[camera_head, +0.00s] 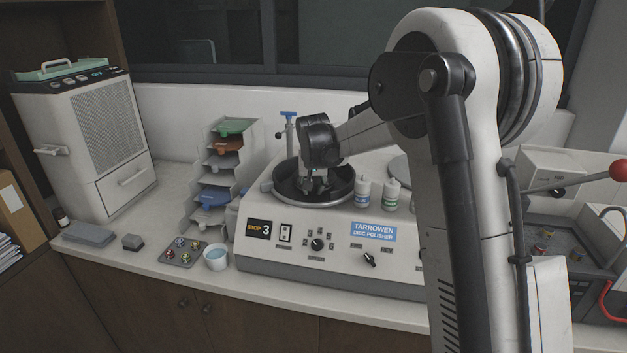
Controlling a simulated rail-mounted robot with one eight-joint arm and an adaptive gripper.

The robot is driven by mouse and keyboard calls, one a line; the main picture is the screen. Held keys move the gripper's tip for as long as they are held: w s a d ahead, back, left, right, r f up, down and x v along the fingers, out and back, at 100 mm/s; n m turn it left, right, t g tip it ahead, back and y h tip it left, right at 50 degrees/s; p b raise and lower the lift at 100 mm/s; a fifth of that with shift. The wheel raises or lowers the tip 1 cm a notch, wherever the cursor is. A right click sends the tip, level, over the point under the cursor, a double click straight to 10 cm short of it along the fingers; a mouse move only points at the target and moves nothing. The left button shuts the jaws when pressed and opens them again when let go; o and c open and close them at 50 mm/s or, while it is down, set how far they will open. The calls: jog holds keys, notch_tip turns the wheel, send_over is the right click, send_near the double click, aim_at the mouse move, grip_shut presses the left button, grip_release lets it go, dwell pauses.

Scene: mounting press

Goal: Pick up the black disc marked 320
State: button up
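My gripper (308,185) points down into the left round bowl (347,197) of the disc polisher. Its dark fingers are small against the dark bowl, so I cannot tell whether they are open or shut, or whether they touch anything. A flat, dark round surface (333,188) lies inside the bowl under the gripper. I cannot tell whether it is the black disc, and no 320 marking is readable.
The polisher (330,268) fills the counter's middle. Two white bottles (362,190) (391,194) stand right of the bowl. A blue-topped post (289,120) rises behind it. A small tray (180,252) and a white cup (216,257) sit at front left. My arm hides the polisher's right side.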

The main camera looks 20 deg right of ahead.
grip_shut()
jog(key=shift+r, duration=0.15)
